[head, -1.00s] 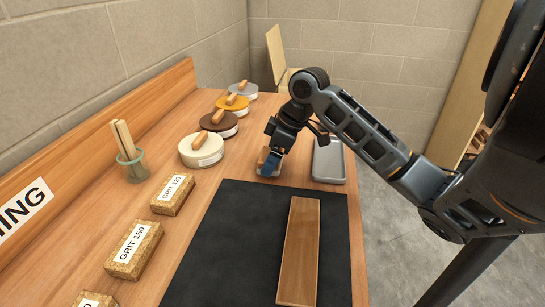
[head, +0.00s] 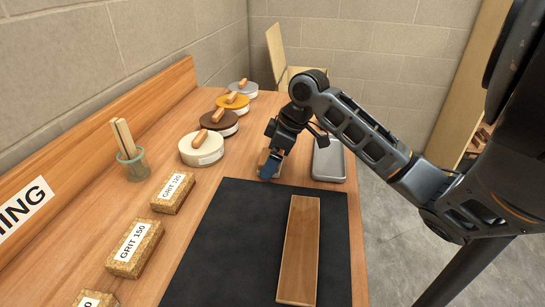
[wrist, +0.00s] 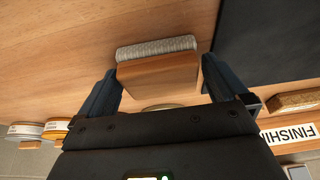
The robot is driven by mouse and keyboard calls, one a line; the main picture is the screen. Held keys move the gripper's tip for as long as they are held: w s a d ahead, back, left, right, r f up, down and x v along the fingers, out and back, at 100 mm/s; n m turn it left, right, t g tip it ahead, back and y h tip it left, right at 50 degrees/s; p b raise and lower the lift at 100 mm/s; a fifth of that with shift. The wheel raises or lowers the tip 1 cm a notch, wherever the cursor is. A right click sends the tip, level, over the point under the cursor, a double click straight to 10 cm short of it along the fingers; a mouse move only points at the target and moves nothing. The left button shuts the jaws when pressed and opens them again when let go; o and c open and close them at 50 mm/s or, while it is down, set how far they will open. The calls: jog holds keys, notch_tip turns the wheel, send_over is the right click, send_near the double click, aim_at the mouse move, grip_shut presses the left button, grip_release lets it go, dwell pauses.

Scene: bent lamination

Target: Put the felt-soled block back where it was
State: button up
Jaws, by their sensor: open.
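The felt-soled block (wrist: 158,75) is a wooden block with a grey felt layer (wrist: 157,48) along one face. In the wrist view it lies between the two fingers of my gripper (wrist: 162,82), which are open, with one on either side. In the head view my gripper (head: 269,168) is low at the bench, just beyond the black mat and left of the metal tray. Only a small tan part of the block (head: 263,157) shows there; the fingers hide most of it. I cannot tell whether a finger touches it.
A black mat (head: 225,240) carries a wooden strip (head: 299,250). A grey metal tray (head: 328,160) is right of my gripper. Several round tins, the nearest cream (head: 201,148), stand to the left. Cork grit blocks (head: 134,249) and a jar of sticks (head: 132,165) line the left side.

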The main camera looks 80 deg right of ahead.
jog(key=b+v, duration=0.1)
jog(key=v, duration=1.1)
